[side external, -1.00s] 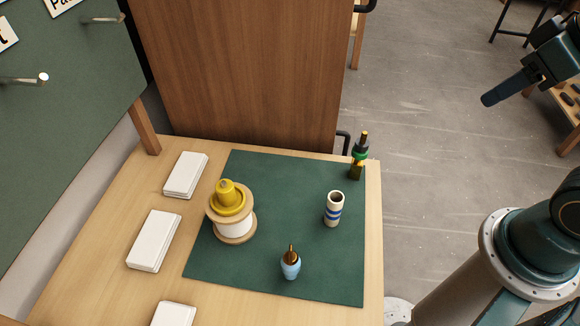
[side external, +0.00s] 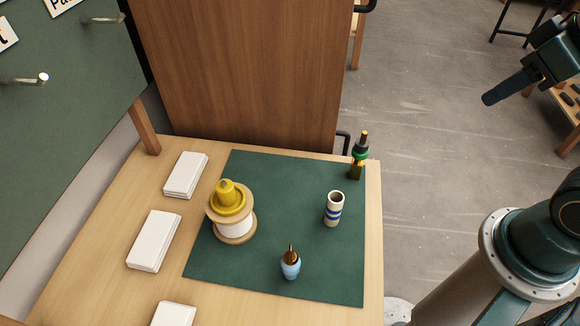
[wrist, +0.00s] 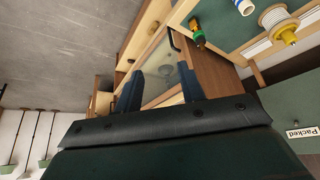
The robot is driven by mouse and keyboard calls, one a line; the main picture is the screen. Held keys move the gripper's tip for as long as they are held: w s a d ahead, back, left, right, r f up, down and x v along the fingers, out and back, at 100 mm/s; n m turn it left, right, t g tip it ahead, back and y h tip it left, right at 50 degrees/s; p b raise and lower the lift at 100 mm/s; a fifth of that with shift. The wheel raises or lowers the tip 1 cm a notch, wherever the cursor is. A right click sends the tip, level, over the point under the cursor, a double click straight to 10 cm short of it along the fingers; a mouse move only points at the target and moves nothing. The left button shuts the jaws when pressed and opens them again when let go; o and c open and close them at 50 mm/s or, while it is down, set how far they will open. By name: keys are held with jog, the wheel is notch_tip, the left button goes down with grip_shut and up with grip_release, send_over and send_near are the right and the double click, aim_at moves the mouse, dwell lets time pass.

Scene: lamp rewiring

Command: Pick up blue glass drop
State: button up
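The blue glass drop (side external: 290,267) stands upright on the green mat (side external: 255,275), near its front edge. It is light blue with a dark gold pointed top. I do not see it in the wrist view. My gripper (side external: 492,97) is high at the upper right of the side view, far from the drop and off the table. In the wrist view my gripper (wrist: 159,90) has its two dark fingers spread, with nothing between them.
A white spool with a yellow top (side external: 228,198) stands left on the mat. A white cylinder with blue bands (side external: 333,210) stands right. A green glass drop (side external: 358,160) is at the back right corner. White stacks (side external: 153,240) line the left. A wooden panel (side external: 245,70) rises behind.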

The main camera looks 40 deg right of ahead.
jog(key=n+g+y, duration=0.7)
jog(key=n+y, duration=0.7)
jog(key=n, duration=0.1)
send_near(291, 263)
jog(key=shift+w+d+r, duration=0.35)
jog(key=shift+d+r, duration=0.05)
jog(key=shift+d, duration=0.15)
jog(key=shift+w+d+r, duration=0.4)
jog(key=shift+d, duration=0.15)
jog(key=shift+a+g, duration=0.1)
jog(key=shift+g, duration=0.2)
jog(key=x, duration=0.8)
jog(key=shift+f, duration=0.2)
jog(key=shift+a, duration=0.15)
